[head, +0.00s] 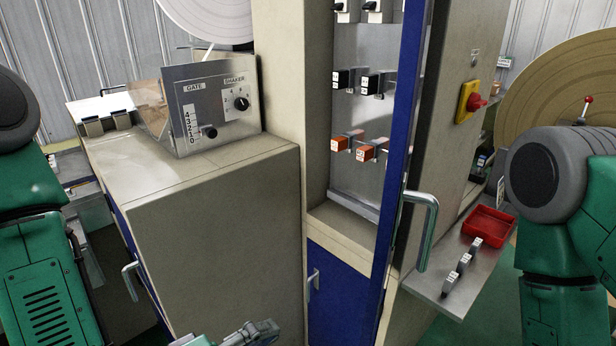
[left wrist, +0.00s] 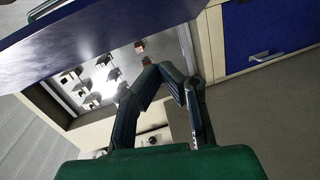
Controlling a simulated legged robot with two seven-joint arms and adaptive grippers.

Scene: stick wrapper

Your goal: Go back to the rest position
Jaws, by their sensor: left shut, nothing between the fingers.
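The tall cabinet (head: 278,60) has an open door (head: 392,180) with a blue edge and a metal handle (head: 420,228). A blue panel (left wrist: 110,35) crosses the top of the left wrist view, near the fingers. My right arm shows at the right, but its gripper is out of view.
A beige housing (head: 215,230) with a gate and shaker control box (head: 215,105) stands at the left. A metal shelf (head: 430,285) with a red tray (head: 488,226) juts out at the right. A red and yellow switch (head: 470,101) is on the cabinet side.

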